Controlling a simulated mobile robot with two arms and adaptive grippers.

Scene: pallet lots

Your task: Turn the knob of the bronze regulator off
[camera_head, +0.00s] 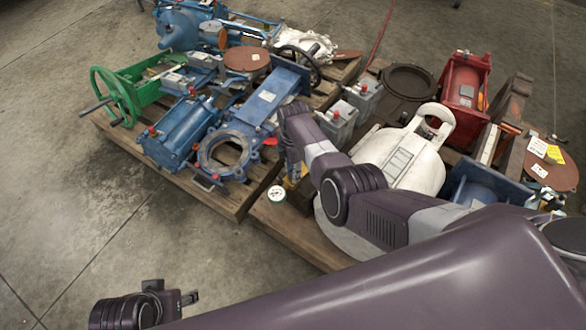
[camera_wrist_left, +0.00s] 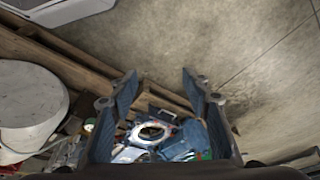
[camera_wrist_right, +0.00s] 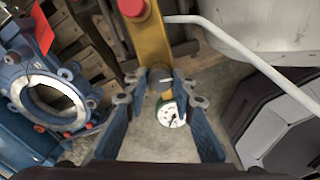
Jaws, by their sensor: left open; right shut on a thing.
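The bronze regulator (camera_wrist_right: 150,42) is a yellow-brown body in the right wrist view, with a round white gauge (camera_wrist_right: 171,114) at its lower end. In the head view only a small yellow part and the gauge (camera_head: 277,194) show beside my right arm. My right gripper (camera_wrist_right: 161,78) is shut on the lower part of the regulator, just above the gauge. The fingertips hide much of that part, so I cannot tell how its knob is turned. My left gripper (camera_wrist_left: 160,78) is open and empty, away from the regulator; it also shows at the head view's lower left (camera_head: 190,298).
A white pipe (camera_wrist_right: 240,50) crosses near my right gripper. Bare concrete floor lies to the left.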

